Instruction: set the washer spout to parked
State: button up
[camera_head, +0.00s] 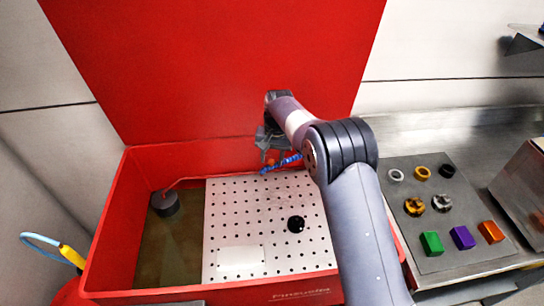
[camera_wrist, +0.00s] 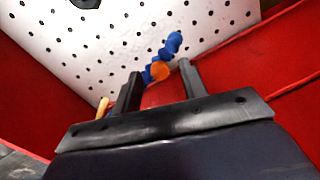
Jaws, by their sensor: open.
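The washer spout (camera_head: 281,164) is a blue segmented hose with an orange part at one end, over the back of the perforated plate in the red washer basin. In the wrist view the blue spout (camera_wrist: 172,44) points up and right over the plate, and its orange part (camera_wrist: 160,71) shows between my fingers. My gripper (camera_head: 265,154) is at the basin's back wall, just left of the spout. In the wrist view my gripper (camera_wrist: 160,78) is open, one finger on each side of the orange part. I cannot tell whether they touch.
A dark round fixture (camera_head: 165,203) stands at left. The raised red lid (camera_head: 220,60) rises behind. A grey mat (camera_head: 445,205) with rings and coloured blocks lies at right.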

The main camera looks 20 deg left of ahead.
notch_tip(320, 180, up, 11)
jog(key=d+b, duration=0.1)
dwell(0.4)
jog(key=shift+w+f, duration=0.1)
jog(key=shift+f, duration=0.05)
jog(key=f, duration=0.7)
jog(key=a+f+p, duration=0.1)
jog(key=f, duration=0.2)
jog(key=shift+f, duration=0.4)
jog(key=shift+s+d, duration=0.15)
jog(key=shift+s, duration=0.05)
